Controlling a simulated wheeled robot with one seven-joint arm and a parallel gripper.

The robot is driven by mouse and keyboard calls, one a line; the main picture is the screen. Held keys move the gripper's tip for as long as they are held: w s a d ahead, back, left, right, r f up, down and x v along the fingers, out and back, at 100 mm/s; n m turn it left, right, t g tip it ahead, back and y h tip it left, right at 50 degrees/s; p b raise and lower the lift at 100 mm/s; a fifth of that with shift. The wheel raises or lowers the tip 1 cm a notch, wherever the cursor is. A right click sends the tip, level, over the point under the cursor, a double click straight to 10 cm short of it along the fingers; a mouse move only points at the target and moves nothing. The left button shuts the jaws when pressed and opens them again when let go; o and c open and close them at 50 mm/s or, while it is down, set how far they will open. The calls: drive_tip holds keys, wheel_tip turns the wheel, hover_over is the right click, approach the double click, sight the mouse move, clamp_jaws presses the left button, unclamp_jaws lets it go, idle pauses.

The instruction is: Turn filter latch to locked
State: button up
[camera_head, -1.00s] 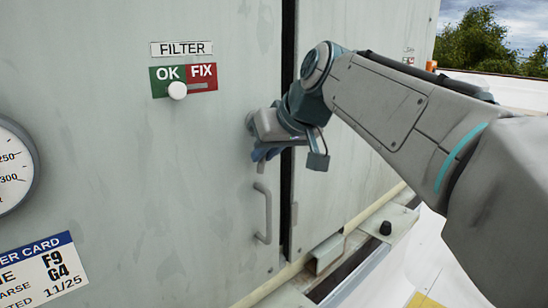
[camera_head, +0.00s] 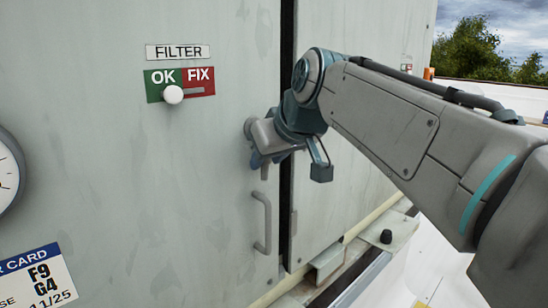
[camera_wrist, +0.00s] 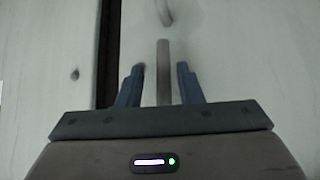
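The filter latch shows in the wrist view as a grey bar (camera_wrist: 163,65) between my two blue fingers. My gripper (camera_head: 260,165) is at the door face, above the door handle. In the wrist view my gripper (camera_wrist: 159,85) is open around the bar, with a gap visible on both sides. The FILTER indicator (camera_head: 180,84) has a white round knob (camera_head: 173,94) under the OK side.
A vertical grey door handle (camera_head: 265,222) is just below my gripper; its end shows in the wrist view (camera_wrist: 165,12). A dark door gap (camera_head: 286,200) runs right of the latch. A gauge (camera_head: 8,172) and a filter card (camera_head: 35,278) are at the left.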

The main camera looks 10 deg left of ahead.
drive_tip(key=shift+r, duration=0.1)
drive_tip(key=p+v, duration=0.1)
drive_tip(key=v, duration=1.2)
drive_tip(key=shift+s+d+r, duration=0.15)
drive_tip(key=shift+s+r, duration=0.05)
drive_tip(key=shift+s, duration=0.05)
drive_tip(key=s+d+f+m+g+h+p, duration=0.1)
drive_tip(key=d+f, duration=0.4)
drive_tip(key=f, duration=0.5)
drive_tip(key=s+d+f+m+g+h+p, duration=0.2)
drive_tip(key=s+d+f+m+p, duration=0.2)
drive_tip(key=f, duration=0.6)
drive_tip(key=s+d+f+m+g+h+p, duration=0.1)
drive_tip(key=s+d+f+m+h+p, duration=0.1)
drive_tip(key=d+f, duration=0.5)
wheel_tip(320, 180, down, 3)
drive_tip(key=shift+s+f+m+g+p, duration=0.1)
drive_tip(key=shift+s+m+g+p, duration=0.3)
drive_tip(key=shift+s, duration=0.85)
drive_tip(key=shift+a, duration=0.2)
